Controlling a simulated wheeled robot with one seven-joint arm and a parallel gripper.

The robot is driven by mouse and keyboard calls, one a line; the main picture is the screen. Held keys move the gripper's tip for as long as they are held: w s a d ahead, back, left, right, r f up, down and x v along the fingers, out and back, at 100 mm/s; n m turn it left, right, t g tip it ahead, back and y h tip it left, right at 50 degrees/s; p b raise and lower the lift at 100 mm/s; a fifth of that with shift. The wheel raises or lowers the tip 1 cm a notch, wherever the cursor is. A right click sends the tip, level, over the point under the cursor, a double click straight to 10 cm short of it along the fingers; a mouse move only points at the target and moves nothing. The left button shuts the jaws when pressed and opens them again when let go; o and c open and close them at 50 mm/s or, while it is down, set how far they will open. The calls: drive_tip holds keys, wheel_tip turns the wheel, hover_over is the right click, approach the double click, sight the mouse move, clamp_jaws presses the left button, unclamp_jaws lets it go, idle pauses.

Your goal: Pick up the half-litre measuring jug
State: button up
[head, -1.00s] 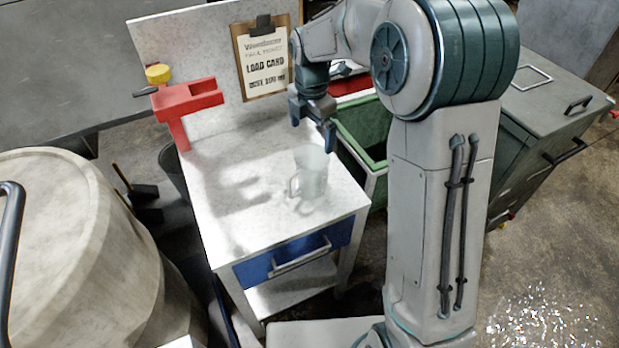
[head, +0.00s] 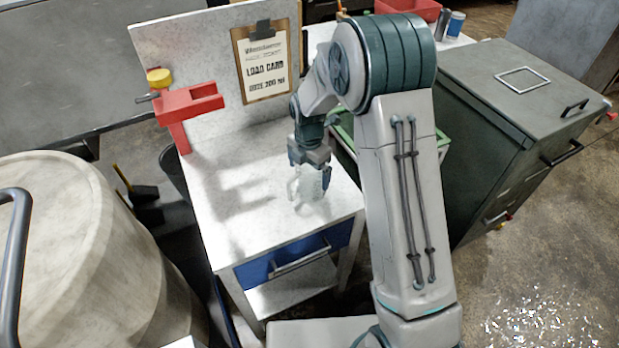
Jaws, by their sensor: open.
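The measuring jug (head: 308,191) is clear and stands upright on the white worktop (head: 240,200), near its right side. Its handle is on the left. My gripper (head: 310,178) is open and points down over the jug. Its fingers overlap the jug's upper part in the picture, one finger near each side. I cannot tell whether the fingers touch the jug. The jug's rim is partly hidden by the gripper.
A red bracket (head: 190,105) with a yellow knob stands at the worktop's back left. A clipboard with a load card (head: 266,62) hangs on the back panel. A green-rimmed bin is behind my arm. The worktop's left half is clear.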

drive_tip(key=shift+f, duration=0.95)
drive_tip(key=c, duration=1)
drive_tip(key=shift+r, duration=0.1)
